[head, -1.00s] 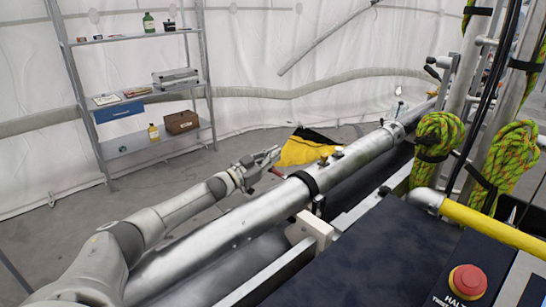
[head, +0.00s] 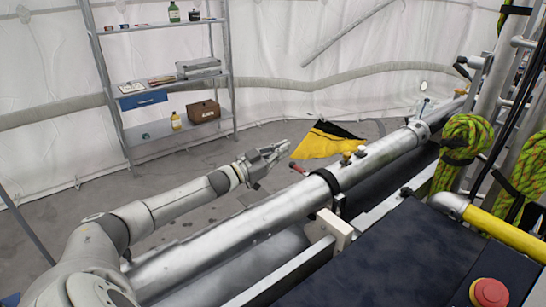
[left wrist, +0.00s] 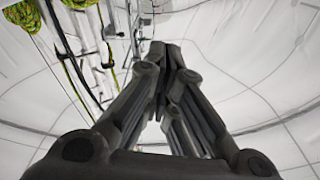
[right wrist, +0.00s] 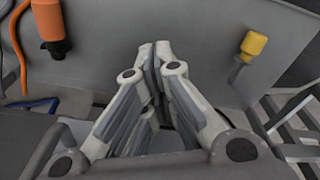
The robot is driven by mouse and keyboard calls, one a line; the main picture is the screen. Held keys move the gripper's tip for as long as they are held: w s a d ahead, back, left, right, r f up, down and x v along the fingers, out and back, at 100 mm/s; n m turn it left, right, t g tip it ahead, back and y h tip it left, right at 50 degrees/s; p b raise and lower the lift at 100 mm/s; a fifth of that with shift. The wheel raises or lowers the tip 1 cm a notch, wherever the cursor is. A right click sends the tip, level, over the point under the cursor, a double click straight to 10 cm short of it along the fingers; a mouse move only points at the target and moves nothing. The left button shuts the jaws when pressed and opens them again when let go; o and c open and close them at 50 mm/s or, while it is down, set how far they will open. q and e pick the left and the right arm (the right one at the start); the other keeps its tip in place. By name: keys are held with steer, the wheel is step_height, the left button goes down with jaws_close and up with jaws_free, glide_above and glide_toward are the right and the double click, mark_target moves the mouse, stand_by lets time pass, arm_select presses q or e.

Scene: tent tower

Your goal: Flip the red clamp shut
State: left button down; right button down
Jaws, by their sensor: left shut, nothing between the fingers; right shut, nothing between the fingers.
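The red clamp's handle (head: 298,167) sticks out to the left of a dark band (head: 328,182) around the long silver tube (head: 375,155) in the head view. It points outward from the tube. My left gripper (head: 285,148) is shut and empty, just above and left of the red handle's tip, with a small gap visible. In the left wrist view its fingers (left wrist: 170,55) are together, and no red handle shows. My right gripper (right wrist: 153,48) is shut and empty in the right wrist view; it is not seen in the head view.
A metal shelf (head: 165,80) stands against the white tent wall. A yellow cloth (head: 318,145) lies on the floor behind the tube. A red stop button (head: 490,292) is at the lower right. An orange item (right wrist: 48,20) and a yellow-ended item (right wrist: 253,44) flank my right gripper.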

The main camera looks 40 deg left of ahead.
arm_select(q)
steer(key=shift+v, duration=1.65)
